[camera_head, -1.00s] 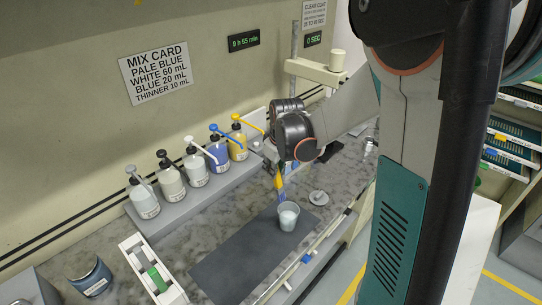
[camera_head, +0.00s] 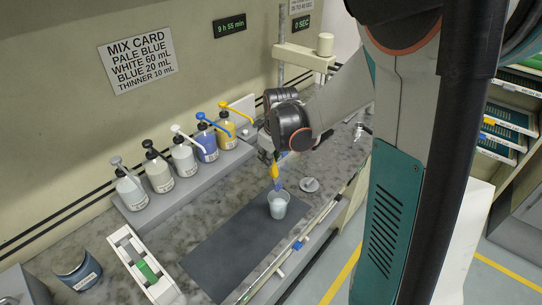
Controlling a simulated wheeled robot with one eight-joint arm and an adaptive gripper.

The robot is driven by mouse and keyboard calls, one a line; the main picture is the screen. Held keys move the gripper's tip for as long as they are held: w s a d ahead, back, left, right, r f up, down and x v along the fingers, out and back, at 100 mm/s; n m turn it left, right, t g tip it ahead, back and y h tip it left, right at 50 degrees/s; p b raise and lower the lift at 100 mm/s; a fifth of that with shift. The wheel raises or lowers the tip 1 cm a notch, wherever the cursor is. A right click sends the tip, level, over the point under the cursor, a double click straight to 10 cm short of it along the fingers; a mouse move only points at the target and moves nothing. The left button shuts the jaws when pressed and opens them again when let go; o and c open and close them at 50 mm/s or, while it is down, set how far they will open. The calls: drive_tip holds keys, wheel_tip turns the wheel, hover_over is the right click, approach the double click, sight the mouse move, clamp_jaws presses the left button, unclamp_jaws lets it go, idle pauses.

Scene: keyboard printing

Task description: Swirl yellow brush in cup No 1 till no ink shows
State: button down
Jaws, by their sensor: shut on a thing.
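A clear cup (camera_head: 278,206) with pale contents stands on the dark mat (camera_head: 228,252), near its far right end. A yellow-handled brush (camera_head: 275,171) hangs steeply from my gripper (camera_head: 268,153), with its blue lower end (camera_head: 278,185) at or just above the cup's rim. My gripper is shut on the brush, though its fingers are small and partly hidden by my wrist. I cannot read a number on the cup or tell whether the brush tip is in the liquid.
Several pump bottles (camera_head: 184,158) line a grey shelf along the wall. A small round grey lid (camera_head: 309,184) lies right of the cup. A white tray with a green block (camera_head: 145,270) and a dark blue tin (camera_head: 78,272) stand at front left. The mat's left part is clear.

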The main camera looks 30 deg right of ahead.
drive_tip(key=shift+d+f+b, duration=0.15)
drive_tip(key=shift+f+b, duration=2.35)
drive_tip(key=shift+f, duration=0.5)
drive_tip(key=shift+d+f+b, duration=0.1)
drive_tip(key=shift+f+b, duration=2.4)
drive_tip(key=shift+f, duration=0.45)
drive_tip(key=shift+s, duration=0.1)
